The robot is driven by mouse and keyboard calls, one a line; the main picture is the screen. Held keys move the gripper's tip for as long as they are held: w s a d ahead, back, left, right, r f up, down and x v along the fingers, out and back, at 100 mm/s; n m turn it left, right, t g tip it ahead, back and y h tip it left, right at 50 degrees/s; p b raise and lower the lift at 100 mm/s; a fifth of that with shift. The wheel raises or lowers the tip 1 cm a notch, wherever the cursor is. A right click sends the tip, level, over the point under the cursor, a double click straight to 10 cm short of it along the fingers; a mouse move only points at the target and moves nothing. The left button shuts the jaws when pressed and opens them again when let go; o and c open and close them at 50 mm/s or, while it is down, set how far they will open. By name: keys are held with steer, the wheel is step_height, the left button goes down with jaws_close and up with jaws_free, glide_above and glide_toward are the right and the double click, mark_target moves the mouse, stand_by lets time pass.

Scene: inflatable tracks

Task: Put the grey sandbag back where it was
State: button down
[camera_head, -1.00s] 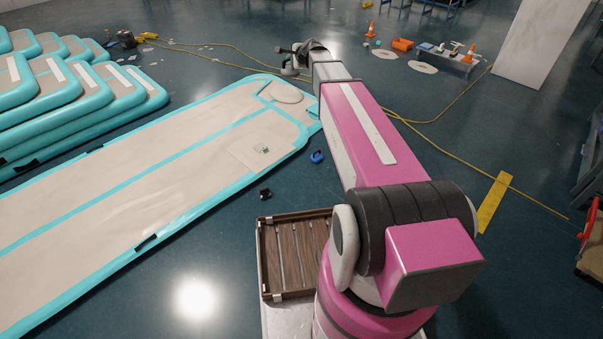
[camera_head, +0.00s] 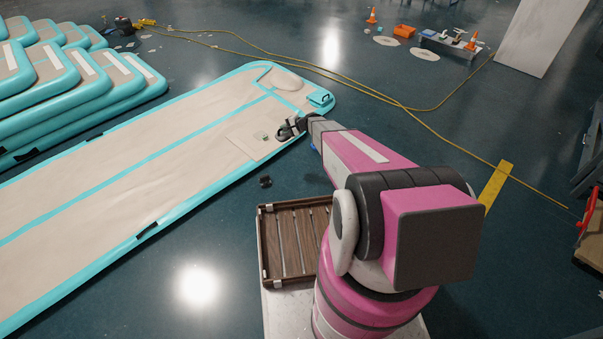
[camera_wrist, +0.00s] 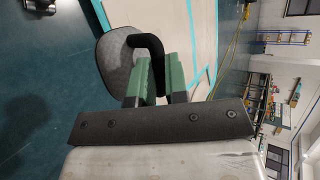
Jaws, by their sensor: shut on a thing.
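The grey sandbag (camera_wrist: 117,66) is a rounded grey bag with a black strap handle. In the wrist view it hangs at the green fingers of my gripper (camera_wrist: 158,78), which are shut on the handle. In the head view my gripper (camera_head: 293,127) and the small, dark-looking sandbag (camera_head: 282,133) appear over the right edge of the long beige-and-teal inflatable track (camera_head: 130,165). The exact height of the bag over the track is hard to tell.
A slatted wooden tray (camera_head: 285,240) sits by my base. A small dark object (camera_head: 265,181) lies on the floor beside the track. Stacked inflatable mats (camera_head: 75,95) stand at the left. A yellow hose (camera_head: 380,97) crosses the floor. Open floor lies right of the track.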

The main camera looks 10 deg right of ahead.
steer(key=s+f+n, duration=0.1)
steer(key=s+f, duration=0.2)
steer(key=f, duration=0.5)
steer(key=s+f, duration=0.2)
steer(key=f, duration=0.6)
steer(key=shift+g+y, duration=0.3)
steer(key=shift+g, duration=0.1)
steer(key=shift+w+d+f, duration=0.75)
steer(key=shift+d+f, duration=0.85)
steer(key=shift+f, duration=0.3)
steer(key=shift+w+d+f, duration=0.8)
steer(key=shift+d+f, duration=0.85)
steer(key=shift+f, duration=0.25)
steer(key=shift+w+d+f, duration=0.75)
steer(key=shift+d+f, duration=0.85)
steer(key=shift+f, duration=0.3)
steer(key=shift+f, duration=0.15)
steer(key=c, duration=1.1)
jaws_free()
